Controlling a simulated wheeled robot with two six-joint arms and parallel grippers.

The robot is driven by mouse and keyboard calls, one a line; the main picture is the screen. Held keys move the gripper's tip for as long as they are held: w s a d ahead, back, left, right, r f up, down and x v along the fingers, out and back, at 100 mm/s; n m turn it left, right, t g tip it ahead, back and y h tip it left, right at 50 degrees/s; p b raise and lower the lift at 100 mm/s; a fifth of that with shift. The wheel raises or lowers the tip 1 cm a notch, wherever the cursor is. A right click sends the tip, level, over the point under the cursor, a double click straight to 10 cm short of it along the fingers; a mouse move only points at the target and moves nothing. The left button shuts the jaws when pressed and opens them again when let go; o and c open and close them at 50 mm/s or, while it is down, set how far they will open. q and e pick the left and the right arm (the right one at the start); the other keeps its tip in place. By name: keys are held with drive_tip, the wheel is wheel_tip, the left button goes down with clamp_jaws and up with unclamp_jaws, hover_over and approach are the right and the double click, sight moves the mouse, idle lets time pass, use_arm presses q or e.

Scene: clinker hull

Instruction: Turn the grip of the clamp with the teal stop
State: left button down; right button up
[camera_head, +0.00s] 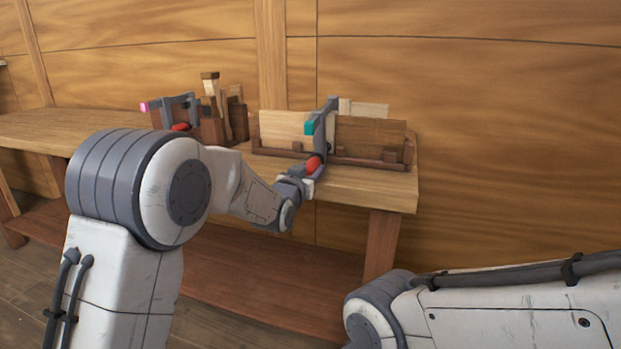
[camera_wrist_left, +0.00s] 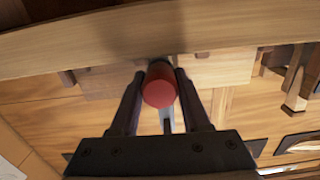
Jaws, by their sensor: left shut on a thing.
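The clamp with the teal stop (camera_head: 310,127) stands at the right end of the bench, its grey bar upright at the wooden boards. Its red grip (camera_head: 313,165) points toward me. My left gripper (camera_head: 308,180) is at this grip. In the left wrist view the red grip (camera_wrist_left: 160,88) sits between the two dark fingers of my left gripper (camera_wrist_left: 158,95), which are shut on it. A second clamp with a pink stop (camera_head: 145,106) and a red grip stands further left on the bench. My right gripper is out of view; only my right arm shows at lower right.
The bench (camera_head: 370,187) runs along a curved plank wall, with a lower shelf (camera_head: 270,285) beneath. Wooden blocks (camera_head: 212,115) stand between the two clamps. A rack holds light and dark boards (camera_head: 370,131) beside the teal-stop clamp. The bench's front edge is close to my left gripper.

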use_arm(q)
drive_tip(key=shift+f+m+y+b, duration=0.15)
drive_tip(key=shift+m+b, duration=0.15)
drive_tip(key=shift+m, duration=0.3)
drive_tip(key=shift+m+y+b, duration=0.15)
drive_tip(key=shift+m+b, duration=0.15)
drive_tip(key=shift+m, duration=1)
drive_tip(key=shift+m+t+y, duration=0.5)
drive_tip(key=shift+m+y, duration=0.2)
drive_tip(key=shift+m, duration=1.3)
drive_tip(key=c, duration=0.7)
unclamp_jaws()
drive_tip(key=shift+o, duration=0.2)
drive_tip(key=shift+s, duration=0.2)
drive_tip(key=s+a, duration=0.2)
drive_tip(key=s, duration=0.8)
